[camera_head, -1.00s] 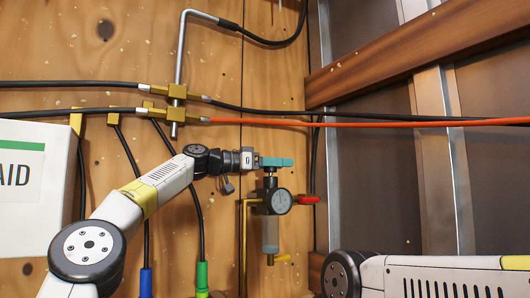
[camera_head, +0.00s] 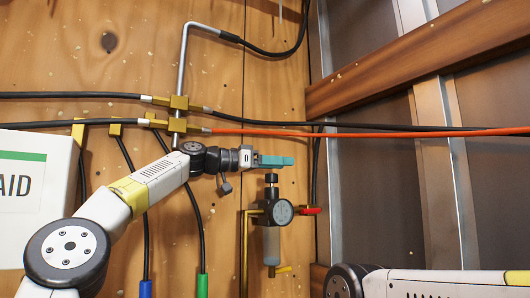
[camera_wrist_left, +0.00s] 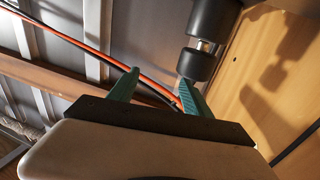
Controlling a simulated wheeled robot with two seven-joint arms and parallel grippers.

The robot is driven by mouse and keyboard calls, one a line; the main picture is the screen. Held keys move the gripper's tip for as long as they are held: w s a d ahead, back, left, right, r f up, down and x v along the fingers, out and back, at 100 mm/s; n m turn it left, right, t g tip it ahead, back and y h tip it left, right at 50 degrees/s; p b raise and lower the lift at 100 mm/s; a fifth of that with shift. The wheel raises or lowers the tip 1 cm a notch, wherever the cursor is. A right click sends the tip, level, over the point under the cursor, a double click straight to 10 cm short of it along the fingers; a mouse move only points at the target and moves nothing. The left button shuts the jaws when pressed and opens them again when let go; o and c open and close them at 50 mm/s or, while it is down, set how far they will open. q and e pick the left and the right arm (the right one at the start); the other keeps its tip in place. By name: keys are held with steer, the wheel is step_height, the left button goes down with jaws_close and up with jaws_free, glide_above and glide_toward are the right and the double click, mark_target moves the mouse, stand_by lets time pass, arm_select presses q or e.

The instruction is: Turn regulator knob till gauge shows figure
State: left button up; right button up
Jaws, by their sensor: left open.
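The regulator (camera_head: 271,240) is mounted on the plywood wall, with a dark knob (camera_head: 271,179) upright on top. Its round gauge (camera_head: 283,212) faces out; the needle and figures are too small to read. My left gripper (camera_head: 277,161), with teal fingers, is above the knob, with a small gap between them. In the left wrist view the fingers (camera_wrist_left: 157,90) are apart with nothing between them. There, a black knob-like part (camera_wrist_left: 198,65) and a larger black body (camera_wrist_left: 213,25) appear beyond the right finger. My right gripper is out of view.
A red handle (camera_head: 311,210) sticks out right of the gauge, and a brass pipe (camera_head: 243,250) runs on its left. Black hoses and an orange hose (camera_head: 360,133) cross above. A white first-aid box (camera_head: 35,190) is at left.

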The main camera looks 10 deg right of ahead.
arm_select(q)
steer(key=s+a+r, duration=0.1)
steer(key=s+a, duration=0.2)
steer(key=s, duration=0.9)
steer(key=shift+a, duration=0.4)
